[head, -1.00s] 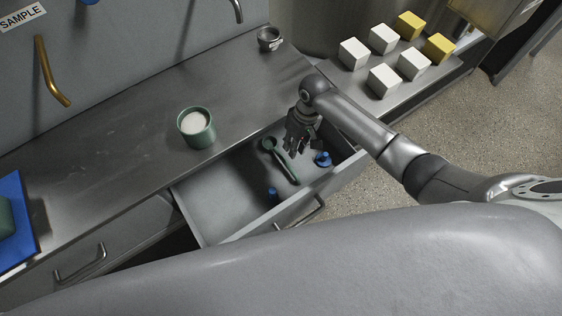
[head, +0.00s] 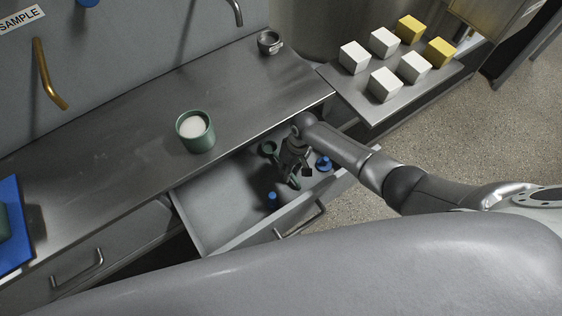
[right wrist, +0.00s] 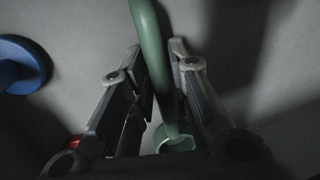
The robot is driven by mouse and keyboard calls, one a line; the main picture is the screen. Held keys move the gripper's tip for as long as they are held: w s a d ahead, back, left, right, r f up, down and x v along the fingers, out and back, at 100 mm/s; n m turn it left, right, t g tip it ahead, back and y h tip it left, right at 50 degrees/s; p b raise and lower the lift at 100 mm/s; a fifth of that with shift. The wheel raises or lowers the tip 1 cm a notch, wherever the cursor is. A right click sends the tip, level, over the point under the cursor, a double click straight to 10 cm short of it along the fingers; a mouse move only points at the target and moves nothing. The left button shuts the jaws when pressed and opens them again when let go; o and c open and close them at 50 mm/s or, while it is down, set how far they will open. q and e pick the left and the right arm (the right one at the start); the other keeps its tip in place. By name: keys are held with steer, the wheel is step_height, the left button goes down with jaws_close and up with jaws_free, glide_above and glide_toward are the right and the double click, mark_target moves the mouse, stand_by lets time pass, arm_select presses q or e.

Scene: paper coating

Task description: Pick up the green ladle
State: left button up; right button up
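The green ladle (head: 268,149) lies in the open drawer. Its bowl shows at the back in the head view, and my right gripper (head: 291,180) covers part of its handle. In the right wrist view, the ladle's green handle (right wrist: 152,55) runs between the two fingers of my right gripper (right wrist: 158,52). The fingers are apart on either side of the handle, with a gap visible, so the gripper looks open around it. My left gripper is not in view.
The drawer (head: 215,205) also holds blue objects (head: 325,162) (head: 272,195) near the ladle; one blue object (right wrist: 20,64) shows in the right wrist view. On the counter (head: 110,160) stands a green cup (head: 199,140) with white contents. White and yellow cubes (head: 385,84) sit on a side shelf.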

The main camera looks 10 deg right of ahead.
steer(key=shift+f, duration=0.15)
jaws_close()
steer(key=shift+r, duration=0.5)
steer(key=s, duration=0.4)
steer(key=shift+s+a+r, duration=0.15)
steer(key=shift+a, duration=0.2)
step_height(320, 180, up, 14)
steer(key=p, duration=0.1)
steer(key=shift+w, duration=0.2)
